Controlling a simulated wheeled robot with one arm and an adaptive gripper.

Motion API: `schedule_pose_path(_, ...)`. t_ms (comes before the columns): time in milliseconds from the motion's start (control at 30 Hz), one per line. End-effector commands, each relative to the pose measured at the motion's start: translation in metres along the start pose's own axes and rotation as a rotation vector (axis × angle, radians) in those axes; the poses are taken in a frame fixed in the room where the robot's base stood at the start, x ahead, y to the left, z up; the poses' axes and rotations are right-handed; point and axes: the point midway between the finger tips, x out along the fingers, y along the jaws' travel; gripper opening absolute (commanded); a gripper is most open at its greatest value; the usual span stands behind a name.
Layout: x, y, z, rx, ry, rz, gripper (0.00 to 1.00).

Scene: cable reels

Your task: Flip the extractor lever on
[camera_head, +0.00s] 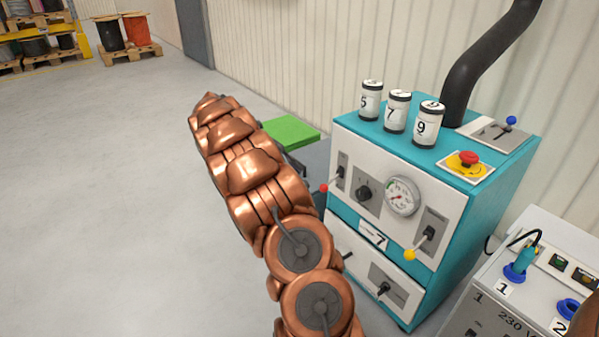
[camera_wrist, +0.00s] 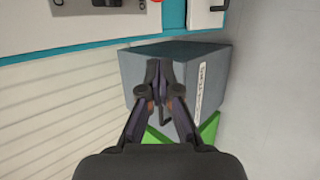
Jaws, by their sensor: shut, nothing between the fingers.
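Three levers show on the teal and white cabinet (camera_head: 478,215) in the head view. A blue-knobbed lever (camera_head: 511,120) is on a plate on top, beside a thick black hose (camera_head: 480,65). A red-knobbed lever (camera_head: 324,188) is at the front left, and a yellow-knobbed lever (camera_head: 410,255) is at the front right. I cannot read which is the extractor lever. In the wrist view my gripper (camera_wrist: 158,72) is shut and empty, with a grey box behind its fingertips. In the head view my copper-coloured arm mostly hides the gripper, left of the cabinet.
Three numbered canisters (camera_head: 398,111) and a red emergency button (camera_head: 468,159) are on the cabinet top. The grey box (camera_wrist: 190,60) and a green surface (camera_head: 291,131) are beside the cabinet. A socket unit (camera_head: 520,250) stands right.

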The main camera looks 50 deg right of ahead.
Motion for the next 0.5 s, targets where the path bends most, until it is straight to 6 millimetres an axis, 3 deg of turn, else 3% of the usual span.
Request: schedule_pose_path(500,0.087,-0.003,0.0,0.002,-0.004,-0.001,0.0)
